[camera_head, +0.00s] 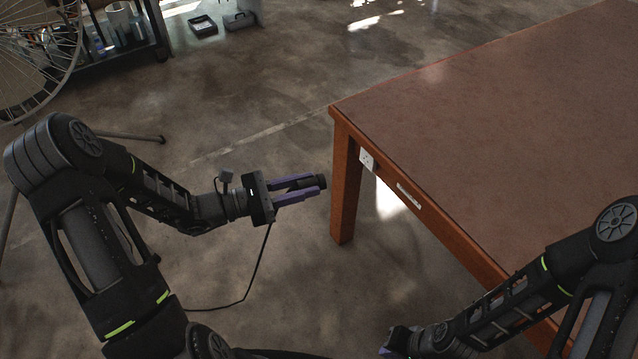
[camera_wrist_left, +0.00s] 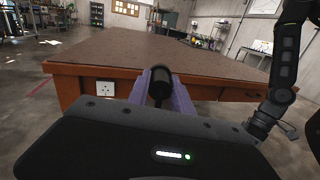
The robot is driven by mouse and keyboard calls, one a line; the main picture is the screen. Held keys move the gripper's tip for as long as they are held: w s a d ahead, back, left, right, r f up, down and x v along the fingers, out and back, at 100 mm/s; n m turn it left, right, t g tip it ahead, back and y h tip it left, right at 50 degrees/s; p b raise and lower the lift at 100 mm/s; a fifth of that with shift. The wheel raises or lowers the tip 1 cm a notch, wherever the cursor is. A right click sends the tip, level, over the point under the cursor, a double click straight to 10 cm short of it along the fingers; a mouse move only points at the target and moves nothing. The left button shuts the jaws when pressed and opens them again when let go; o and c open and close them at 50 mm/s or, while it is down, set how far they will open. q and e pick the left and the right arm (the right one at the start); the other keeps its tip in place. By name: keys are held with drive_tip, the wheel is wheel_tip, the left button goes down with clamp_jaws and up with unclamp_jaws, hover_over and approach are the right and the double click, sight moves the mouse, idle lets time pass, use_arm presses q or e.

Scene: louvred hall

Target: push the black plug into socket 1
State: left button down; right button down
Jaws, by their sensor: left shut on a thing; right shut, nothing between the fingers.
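The black plug (camera_head: 306,183) is held between the purple fingers of my left gripper (camera_head: 322,184), in the air left of the table's near corner. In the left wrist view the plug (camera_wrist_left: 159,86) points away between the fingers (camera_wrist_left: 160,84). A white square socket plate (camera_head: 367,160) is on the table's wooden side, right of the corner leg and apart from the plug. The socket plate also shows in the left wrist view (camera_wrist_left: 105,88), left of the plug. No number is readable on it. My right gripper (camera_head: 388,349) is shut and empty at the bottom.
The table (camera_head: 500,120) has a brown top and wooden edge; its corner leg (camera_head: 344,195) stands right of the plug. A long pale plate (camera_head: 409,196) sits farther along the same side. A thin black cable (camera_head: 258,265) hangs below my left gripper. Bare floor surrounds the gripper.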

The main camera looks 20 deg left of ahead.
use_arm(q)
drive_tip(key=w+a+f+m+t+y+b, duration=0.1)
drive_tip(key=w+f+m+t+y+b, duration=0.1)
drive_tip(key=w+f+b, duration=1.4)
drive_tip(key=f+t+y+b, duration=0.1)
drive_tip(key=b, duration=0.2)
drive_tip(key=shift+m+b, duration=0.35)
drive_tip(key=shift+m, duration=0.05)
drive_tip(key=shift+f, duration=0.1)
drive_tip(key=b+x, duration=0.2)
drive_tip(key=x, duration=0.6)
drive_tip(key=shift+s+a, duration=0.1)
drive_tip(key=shift+s, duration=0.05)
drive_tip(key=shift+w+b, duration=0.25)
drive_tip(key=shift+b, duration=0.2)
